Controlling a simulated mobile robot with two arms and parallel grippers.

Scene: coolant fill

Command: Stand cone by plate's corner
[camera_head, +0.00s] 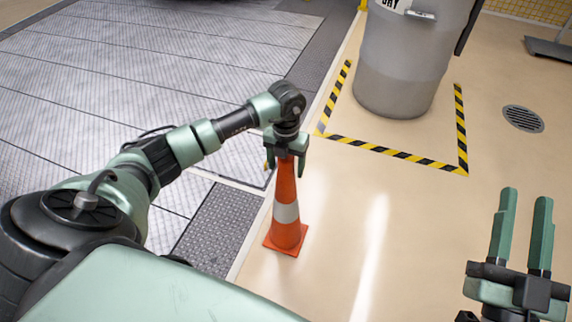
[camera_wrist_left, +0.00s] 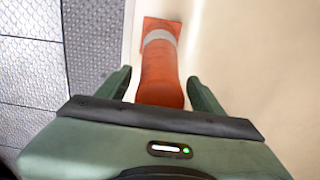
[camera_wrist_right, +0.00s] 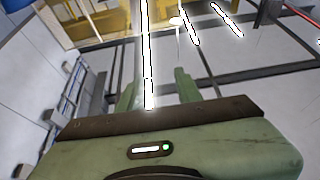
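An orange cone (camera_head: 287,190) with a white band looks upright on the beige floor, its square base just right of the pale edge strip beside the dark textured plate (camera_head: 222,225). My left gripper (camera_head: 285,160) is over the cone's top, with one finger on each side. In the left wrist view the cone (camera_wrist_left: 160,75) lies between the fingers (camera_wrist_left: 160,85), with narrow gaps that suggest they are open around it. My right gripper (camera_head: 525,195) is open and empty at the lower right. Its fingers also show in the right wrist view (camera_wrist_right: 155,85).
A grey bin (camera_head: 405,65) stands at the back inside a yellow-black taped outline (camera_head: 395,153). Large grey floor panels (camera_head: 150,60) fill the left. A round drain (camera_head: 523,118) is at the right. The floor right of the cone is clear.

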